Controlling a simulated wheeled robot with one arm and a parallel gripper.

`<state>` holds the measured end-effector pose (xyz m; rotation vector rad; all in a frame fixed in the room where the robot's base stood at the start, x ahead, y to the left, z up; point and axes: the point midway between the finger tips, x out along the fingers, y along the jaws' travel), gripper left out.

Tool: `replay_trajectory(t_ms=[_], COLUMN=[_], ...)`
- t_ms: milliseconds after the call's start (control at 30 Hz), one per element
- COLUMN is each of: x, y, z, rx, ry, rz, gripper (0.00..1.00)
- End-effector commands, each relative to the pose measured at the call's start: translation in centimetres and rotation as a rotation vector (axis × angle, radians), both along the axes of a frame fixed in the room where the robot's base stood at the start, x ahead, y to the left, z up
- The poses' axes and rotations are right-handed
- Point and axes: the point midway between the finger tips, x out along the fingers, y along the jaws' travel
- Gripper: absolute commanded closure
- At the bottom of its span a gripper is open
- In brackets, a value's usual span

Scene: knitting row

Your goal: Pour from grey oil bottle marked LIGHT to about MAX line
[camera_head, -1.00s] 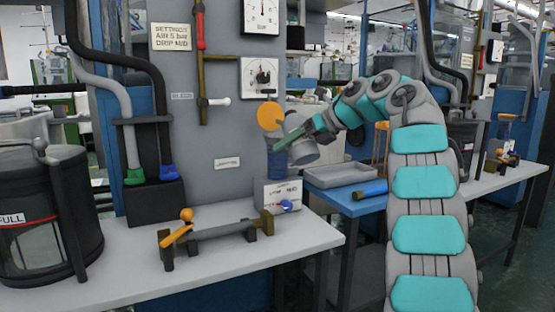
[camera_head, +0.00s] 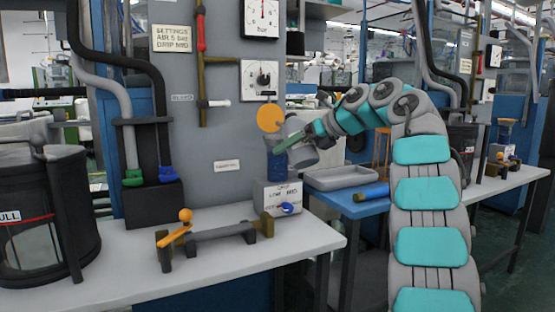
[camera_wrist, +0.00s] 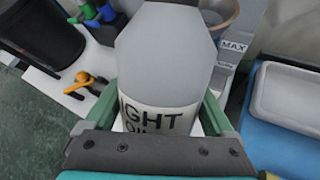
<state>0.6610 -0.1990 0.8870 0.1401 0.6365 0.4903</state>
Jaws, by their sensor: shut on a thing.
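The grey oil bottle (camera_wrist: 168,55) fills the middle of the wrist view; its white label reads "IGHT" over "OIL", cut off at the left. My gripper (camera_wrist: 160,118) is shut on it, with green fingers on both sides. In the head view the bottle (camera_head: 304,155) is held tilted in my gripper (camera_head: 292,144), close to the right of the bluish oil bowl (camera_head: 277,166) on the panel. The oil level and bottle mouth are not clear.
An orange disc lid (camera_head: 270,118) stands above the bowl. A labelled box with a blue knob (camera_head: 287,207) sits below. A grey tray (camera_head: 340,177) and blue cylinder (camera_head: 371,191) are on the blue table at right. An orange-handled bar (camera_head: 215,232) lies on the front bench.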

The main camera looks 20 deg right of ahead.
Motion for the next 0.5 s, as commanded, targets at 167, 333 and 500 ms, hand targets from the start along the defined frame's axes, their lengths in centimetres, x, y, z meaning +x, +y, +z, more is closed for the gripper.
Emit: replay_trajectory(t_ms=[167,333,500], x=[0.12,0.22,0.33], y=[0.00,0.01,0.02], z=[-0.52,-0.74,-0.95], rx=[0.001,0.001,0.001], ry=[-0.020,-0.038,-0.058], rz=[0.000,0.000,0.001], gripper=[0.88,0.88,0.88])
